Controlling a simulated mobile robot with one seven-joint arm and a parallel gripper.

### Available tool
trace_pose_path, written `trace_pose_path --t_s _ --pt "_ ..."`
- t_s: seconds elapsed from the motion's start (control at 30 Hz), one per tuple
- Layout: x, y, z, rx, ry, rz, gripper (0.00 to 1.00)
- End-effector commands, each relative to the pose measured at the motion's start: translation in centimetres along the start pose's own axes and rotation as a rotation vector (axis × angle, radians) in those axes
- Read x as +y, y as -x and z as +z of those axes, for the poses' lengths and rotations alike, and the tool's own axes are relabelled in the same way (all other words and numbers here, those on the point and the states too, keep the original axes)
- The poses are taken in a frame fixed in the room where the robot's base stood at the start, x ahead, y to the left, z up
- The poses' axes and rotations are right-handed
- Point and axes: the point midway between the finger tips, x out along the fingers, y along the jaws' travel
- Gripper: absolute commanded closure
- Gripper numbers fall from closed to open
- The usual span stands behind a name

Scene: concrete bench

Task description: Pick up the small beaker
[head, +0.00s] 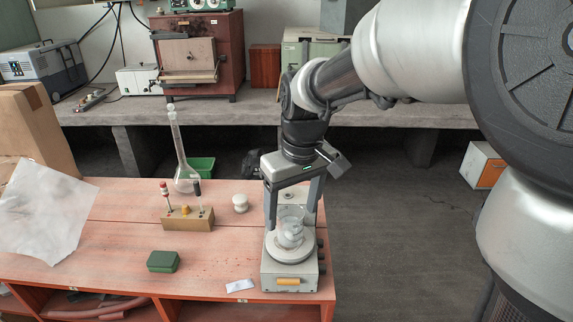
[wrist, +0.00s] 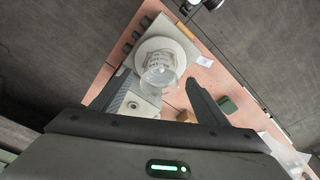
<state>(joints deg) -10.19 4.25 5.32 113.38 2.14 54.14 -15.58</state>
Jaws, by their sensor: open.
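The small beaker (head: 290,232) is clear glass and stands upright on the round white plate (head: 275,253) of a grey benchtop device (head: 290,283). In the wrist view the beaker (wrist: 158,76) is seen from above, its rim toward me, with pale markings on its side. My gripper (head: 292,214) points down over the device, open, with one finger on each side of the beaker's upper part. The wrist view also shows my gripper (wrist: 158,80) with space between the fingers and the glass. Whether either finger touches the beaker cannot be told.
A tall flask (head: 184,170), a wooden block with small items (head: 187,220), a white knob-like object (head: 240,203), a green box (head: 163,261) and a paper label (head: 240,286) are to the left on the reddish bench (head: 110,235). The bench's right edge is close beside the device.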

Motion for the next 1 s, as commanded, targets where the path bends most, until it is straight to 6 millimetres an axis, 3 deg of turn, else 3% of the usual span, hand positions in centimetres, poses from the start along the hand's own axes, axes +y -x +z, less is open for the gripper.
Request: trace_pose_path --t_s 0.17,0.5,0.8,1.0 --pt "0.0 -1.1 0.0 -0.001 0.000 0.000 0.32" --pt "0.0 -5.7 -0.5 -0.002 0.000 0.000 0.32" --pt "0.0 -6.0 -0.6 0.002 0.000 0.000 0.32" --pt "0.0 -6.0 -0.6 0.001 0.000 0.000 0.66"
